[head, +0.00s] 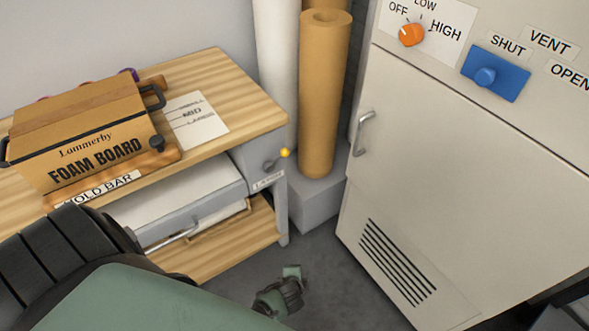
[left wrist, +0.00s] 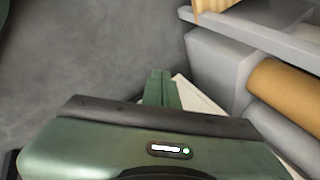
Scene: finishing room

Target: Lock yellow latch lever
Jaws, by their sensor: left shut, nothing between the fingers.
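The yellow latch lever (head: 285,152) is a short metal arm with a round yellow knob on the grey end panel under the bench top, in the head view. It slants up and to the right from its pivot. A small label (head: 268,180) sits below it; its text is too small to read. My left gripper (head: 292,271) is low over the floor, below and apart from the lever. Its green fingers, also seen in the left wrist view (left wrist: 161,78), are shut and empty. The lever is not visible in the left wrist view. My right gripper is not in view.
The wooden bench (head: 215,75) carries a foam board box (head: 95,135) and a paper card (head: 196,120). Brown (head: 324,95) and white (head: 277,70) rolls stand on a grey block (head: 315,198) behind. A cabinet (head: 460,170) stands at right. Floor between is clear.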

